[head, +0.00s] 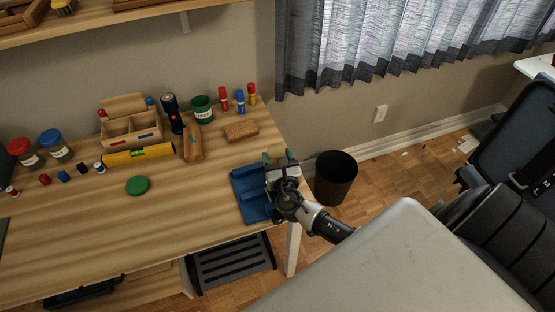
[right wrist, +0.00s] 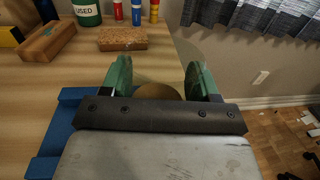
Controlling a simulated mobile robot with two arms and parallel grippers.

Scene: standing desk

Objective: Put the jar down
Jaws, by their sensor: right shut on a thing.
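My right gripper (head: 279,158) is at the desk's right edge, above the blue tray-like holder (head: 250,192). In the right wrist view its green fingers (right wrist: 158,80) are closed on a rounded brownish thing, which I take for the jar (right wrist: 158,91). Most of it is hidden behind the gripper's body, so I cannot tell if it touches anything below. Two other jars, one red-lidded (head: 24,152) and one blue-lidded (head: 55,145), stand at the desk's far left. A loose green lid (head: 138,185) lies mid-desk. My left gripper is not in view.
The desk (head: 120,230) is clear at the front. A dark bin (head: 335,178) stands on the floor.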

